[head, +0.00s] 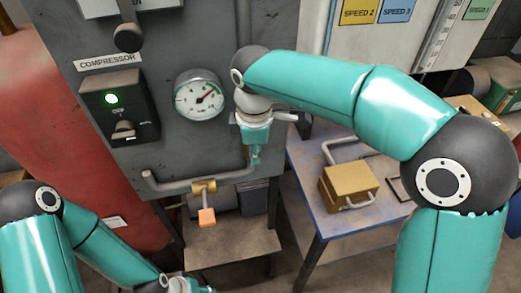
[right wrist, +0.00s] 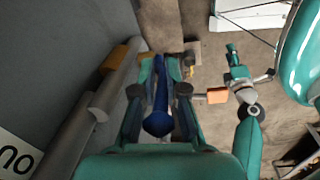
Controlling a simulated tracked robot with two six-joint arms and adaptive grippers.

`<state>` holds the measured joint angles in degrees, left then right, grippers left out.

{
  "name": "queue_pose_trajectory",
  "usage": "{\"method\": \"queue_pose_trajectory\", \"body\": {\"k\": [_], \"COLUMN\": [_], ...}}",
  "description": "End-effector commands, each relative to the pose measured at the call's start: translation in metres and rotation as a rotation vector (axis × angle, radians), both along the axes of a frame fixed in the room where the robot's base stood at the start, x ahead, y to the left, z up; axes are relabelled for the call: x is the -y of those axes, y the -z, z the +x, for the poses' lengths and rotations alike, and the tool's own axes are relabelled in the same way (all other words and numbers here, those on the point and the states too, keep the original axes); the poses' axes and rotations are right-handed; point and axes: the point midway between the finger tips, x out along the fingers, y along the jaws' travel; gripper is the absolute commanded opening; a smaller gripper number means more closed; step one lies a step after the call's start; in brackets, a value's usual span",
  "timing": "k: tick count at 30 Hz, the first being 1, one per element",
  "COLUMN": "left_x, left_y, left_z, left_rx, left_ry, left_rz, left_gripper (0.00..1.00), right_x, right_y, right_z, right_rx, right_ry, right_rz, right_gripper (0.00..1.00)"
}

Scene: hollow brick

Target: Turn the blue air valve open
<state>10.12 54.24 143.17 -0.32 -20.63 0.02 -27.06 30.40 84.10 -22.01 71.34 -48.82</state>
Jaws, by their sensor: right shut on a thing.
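The blue air valve handle (right wrist: 160,105) shows in the right wrist view as a long blue lever with a rounded end. My right gripper (right wrist: 160,66) is shut on it, with one finger on each side. In the head view, my right gripper (head: 255,155) points down in front of the compressor panel's lower right, and it hides the blue handle there. My left gripper (right wrist: 232,55) is small in the right wrist view, away from the valve. It is mostly cut off at the bottom of the head view, and its jaws are unclear.
A grey pipe (head: 170,186) with a brass fitting (head: 203,187) and an orange tag (head: 207,217) runs below the panel. A yellow box (head: 348,184) stands on the blue table (head: 305,200) at right.

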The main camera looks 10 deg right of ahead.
Motion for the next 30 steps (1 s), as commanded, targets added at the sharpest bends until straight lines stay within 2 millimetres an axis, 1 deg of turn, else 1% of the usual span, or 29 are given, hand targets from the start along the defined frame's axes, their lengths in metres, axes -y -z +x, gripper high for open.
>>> {"method": "queue_pose_trajectory", "body": {"k": [3,4,6,8,16,20,23,26,30], "left_x": [0.000,0.000,0.000,0.000,0.000,0.000,0.000,0.000,0.000], "left_y": [0.000,0.000,0.000,0.000,0.000,-0.001,-0.001,-0.001,0.000], "left_z": [0.000,0.000,0.000,0.000,0.000,0.000,0.000,0.000,0.000], "left_rx": [0.000,0.000,0.000,0.000,0.000,0.000,0.000,0.000,0.000], "left_ry": [0.000,0.000,0.000,0.000,0.000,0.000,0.000,0.000,0.000], "left_rz": [0.000,0.000,0.000,0.000,0.000,0.000,0.000,0.000,0.000], "left_gripper": [0.40,0.40,0.40,0.40,0.40,0.40,0.40,0.40,0.40], "right_x": [-0.001,-0.001,-0.001,0.000,0.001,0.000,0.000,0.001,0.000], "right_y": [0.001,0.001,0.001,0.001,0.000,-0.005,-0.016,-0.032,-0.061], "right_z": [0.002,0.001,0.001,0.001,0.000,0.000,-0.001,-0.003,-0.005], "right_rx": [0.005,0.005,0.004,0.002,0.000,0.001,0.003,0.003,0.005], "right_ry": [-0.001,-0.001,-0.001,-0.001,0.001,0.001,0.001,0.002,0.003], "right_rz": [0.002,0.002,0.002,0.002,0.001,0.002,0.003,0.004,0.005], "right_gripper": [0.00,0.17,0.28,0.37,0.37,0.37,0.37,0.37,0.37]}}
